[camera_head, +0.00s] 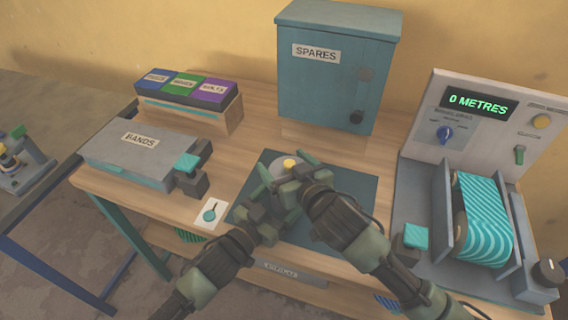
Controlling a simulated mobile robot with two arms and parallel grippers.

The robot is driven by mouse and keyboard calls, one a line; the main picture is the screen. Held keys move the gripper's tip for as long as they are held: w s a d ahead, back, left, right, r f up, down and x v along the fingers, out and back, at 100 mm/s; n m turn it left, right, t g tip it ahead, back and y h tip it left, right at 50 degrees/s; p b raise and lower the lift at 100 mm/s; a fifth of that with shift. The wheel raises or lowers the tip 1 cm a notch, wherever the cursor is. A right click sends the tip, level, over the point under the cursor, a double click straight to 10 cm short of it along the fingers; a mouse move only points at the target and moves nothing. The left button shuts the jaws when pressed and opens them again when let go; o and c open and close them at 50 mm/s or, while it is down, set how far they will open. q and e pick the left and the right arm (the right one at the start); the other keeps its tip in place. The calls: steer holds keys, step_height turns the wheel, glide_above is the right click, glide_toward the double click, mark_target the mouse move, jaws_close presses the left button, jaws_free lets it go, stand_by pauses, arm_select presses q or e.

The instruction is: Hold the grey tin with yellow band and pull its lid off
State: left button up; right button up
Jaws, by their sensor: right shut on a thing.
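The tin stands over the dark mat (348,196) at the table's middle. Its grey lid (280,163) with a yellow knob (290,163) shows from above; the body and its band are mostly hidden behind my grippers. My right gripper (288,170) has its green fingers on either side of the lid and is shut on it. My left gripper (256,208) is low at the tin's near left side. Its fingertips are hidden, so I cannot tell whether it grips the tin. I see no clear gap between lid and tin.
A grey BANDS box (125,150) stands left, with a labelled tray (180,86) behind it. A SPARES cabinet (335,75) stands at the back. A machine reading 0 METRES (480,106) with a striped roll (482,215) fills the right. A picture card (209,214) lies left of the mat.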

steer(key=shift+r, duration=2)
arm_select(q)
steer(key=o, duration=2.1)
steer(key=shift+s, duration=0.1)
steer(key=b+v, duration=0.1)
steer(key=v, duration=1)
steer(key=shift+f, duration=0.1)
arm_select(e)
steer(key=shift+f, duration=0.55)
arm_select(q)
steer(key=shift+s+a, duration=0.3)
steer(key=shift+s, duration=0.05)
arm_select(e)
steer(key=shift+f, duration=0.1)
